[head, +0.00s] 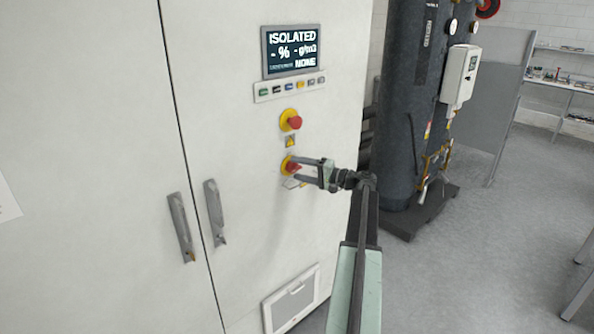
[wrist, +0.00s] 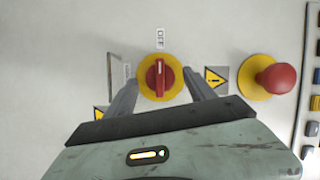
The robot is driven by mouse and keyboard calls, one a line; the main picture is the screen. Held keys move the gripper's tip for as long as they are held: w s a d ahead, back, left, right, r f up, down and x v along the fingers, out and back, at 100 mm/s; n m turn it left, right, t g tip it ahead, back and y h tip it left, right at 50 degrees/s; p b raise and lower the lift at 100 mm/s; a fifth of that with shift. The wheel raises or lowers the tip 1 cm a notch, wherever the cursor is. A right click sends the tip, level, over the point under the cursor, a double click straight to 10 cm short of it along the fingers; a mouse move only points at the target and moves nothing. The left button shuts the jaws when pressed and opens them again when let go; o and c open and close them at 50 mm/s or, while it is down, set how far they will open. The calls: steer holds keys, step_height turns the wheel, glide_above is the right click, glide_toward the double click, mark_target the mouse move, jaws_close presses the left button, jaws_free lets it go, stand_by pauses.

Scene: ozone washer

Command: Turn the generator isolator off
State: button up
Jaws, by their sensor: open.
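The generator isolator (head: 291,165) is a red rotary handle on a round yellow plate on the cabinet front. In the wrist view its red handle (wrist: 159,79) stands vertical, its white mark pointing to the OFF label (wrist: 160,38) at the top. Another label, too small to read, is at its left. My gripper (head: 297,170) is open, with one finger on each side of the handle. In the wrist view both fingers of my gripper (wrist: 160,85) show a gap to the red handle. The display (head: 292,50) reads ISOLATED and NONE.
A red emergency stop button (head: 294,122) on a yellow base is just above the isolator, with a warning sign (head: 290,141) between. A row of coloured buttons (head: 290,88) is higher. Cabinet door handles (head: 215,212) are to the left. A dark tank (head: 408,105) stands at right.

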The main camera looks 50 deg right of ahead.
steer(key=v, duration=0.7)
steer(key=shift+s, duration=0.2)
